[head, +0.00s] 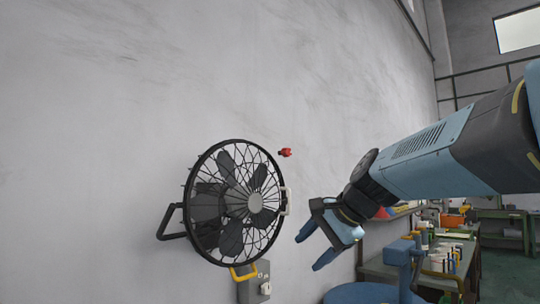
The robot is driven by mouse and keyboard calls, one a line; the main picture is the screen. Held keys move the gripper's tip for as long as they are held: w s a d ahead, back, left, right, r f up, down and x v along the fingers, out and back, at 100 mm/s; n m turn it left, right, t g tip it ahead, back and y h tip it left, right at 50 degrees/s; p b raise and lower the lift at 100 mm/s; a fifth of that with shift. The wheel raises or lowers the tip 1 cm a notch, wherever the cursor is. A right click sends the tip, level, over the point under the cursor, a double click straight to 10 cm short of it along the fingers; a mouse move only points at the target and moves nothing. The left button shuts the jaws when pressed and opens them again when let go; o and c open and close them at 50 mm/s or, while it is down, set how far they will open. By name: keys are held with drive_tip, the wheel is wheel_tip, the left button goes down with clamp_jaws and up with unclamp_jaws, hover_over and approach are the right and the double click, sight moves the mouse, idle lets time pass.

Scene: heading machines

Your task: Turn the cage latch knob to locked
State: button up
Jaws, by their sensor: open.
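A black fan (220,232) with a round wire cage (262,166) stands against the grey wall. A small red knob (286,152) shows just off the cage's upper right edge. It is too small to read its turn, and I cannot tell whether it joins the cage. A pale bracket (287,201) sits on the cage's right rim. My gripper (307,253) is open and empty, its blue fingers pointing down and left. In the picture it is right of the cage and below the red knob, apart from both.
A grey box (255,284) and a yellow handle (242,273) are at the fan's foot. A workbench (455,259) with tools and an orange bin (452,220) stands at the right. The wall above the fan is bare.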

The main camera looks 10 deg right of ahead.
drive_tip(key=w+d+r+m+t+y, duration=0.35)
drive_tip(key=w+r+m, duration=0.55)
drive_tip(key=w+r, duration=0.3)
drive_tip(key=m+t+y, duration=0.2)
drive_tip(key=m+t, duration=0.2)
drive_tip(key=m, duration=0.4)
approach(289, 153)
drive_tip(key=shift+h, duration=0.25)
drive_tip(key=x, duration=1.1)
drive_tip(key=shift+s+a+r, duration=0.1)
drive_tip(key=c, duration=1)
drive_tip(key=shift+a, duration=0.2)
drive_tip(key=shift+c, duration=0.2)
drive_tip(key=shift+d, duration=0.1)
